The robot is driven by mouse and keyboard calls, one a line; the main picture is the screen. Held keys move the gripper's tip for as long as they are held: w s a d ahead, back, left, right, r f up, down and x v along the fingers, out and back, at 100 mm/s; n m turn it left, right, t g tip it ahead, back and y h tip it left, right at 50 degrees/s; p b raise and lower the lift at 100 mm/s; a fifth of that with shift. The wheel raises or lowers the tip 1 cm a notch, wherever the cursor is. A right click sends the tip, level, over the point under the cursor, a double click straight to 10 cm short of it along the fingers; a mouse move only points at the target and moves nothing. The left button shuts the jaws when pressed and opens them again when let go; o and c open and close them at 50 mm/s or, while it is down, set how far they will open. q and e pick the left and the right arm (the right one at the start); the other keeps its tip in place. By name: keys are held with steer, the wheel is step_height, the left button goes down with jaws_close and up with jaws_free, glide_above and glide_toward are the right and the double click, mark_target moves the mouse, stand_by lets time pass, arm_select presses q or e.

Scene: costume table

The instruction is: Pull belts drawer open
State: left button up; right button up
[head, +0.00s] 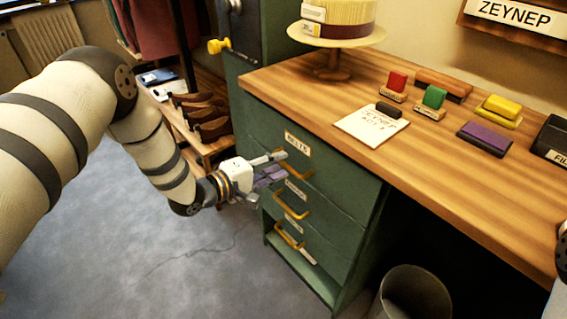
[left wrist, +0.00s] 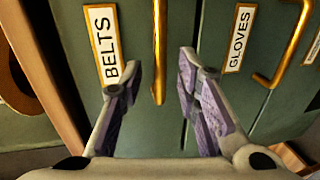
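The belts drawer (head: 345,180) is the top drawer of a green cabinet under the wooden tabletop; it looks shut. Its framed BELTS label (head: 297,145) also shows large in the left wrist view (left wrist: 104,45). Its brass handle (head: 299,174) is partly hidden by my fingers in the head view. My left gripper (head: 274,168) is open in front of this drawer. In the left wrist view the belts handle (left wrist: 159,45) stands between the spread fingertips of my left gripper (left wrist: 159,76), with a gap on both sides. My right gripper is out of view.
Below is the gloves drawer with its handle (head: 292,208), and a lower handle (head: 288,239). On the tabletop (head: 300,95) are a hat stand (head: 335,65), a paper (head: 368,127) and several coloured blocks. A bin (head: 415,292) stands at the front. Floor left is open.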

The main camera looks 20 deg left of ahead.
arm_select(q)
steer(key=shift+x, duration=1.2)
jaws_close()
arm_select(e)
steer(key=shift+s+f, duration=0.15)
arm_select(q)
steer(key=shift+a, duration=0.1)
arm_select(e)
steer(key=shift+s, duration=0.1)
